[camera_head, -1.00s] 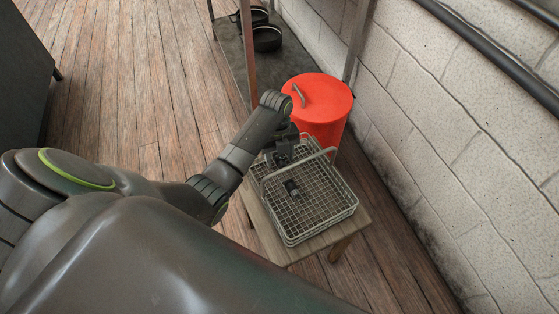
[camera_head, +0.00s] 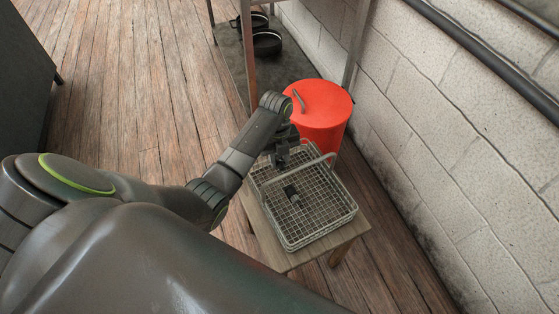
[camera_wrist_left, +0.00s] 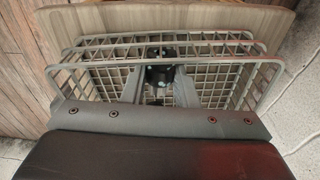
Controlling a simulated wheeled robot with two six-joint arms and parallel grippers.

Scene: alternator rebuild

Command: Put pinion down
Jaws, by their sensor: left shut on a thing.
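My left gripper (camera_head: 284,161) reaches down over the wire basket (camera_head: 345,212) at its back left part. In the left wrist view its two grey fingers (camera_wrist_left: 160,88) are shut on a small black, round part, the pinion (camera_wrist_left: 160,74). Whether the pinion touches the basket floor cannot be told. In the head view a small dark piece (camera_head: 291,192) shows against the mesh, just in front of the gripper. I cannot tell there whether it is the pinion. My right gripper is not in view.
The basket stands on a small wooden stool (camera_head: 268,246) and has a raised wire handle. A red lidded bin (camera_head: 322,112) stands close behind. A block wall (camera_head: 470,170) is on the right. Much of the mesh floor is clear.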

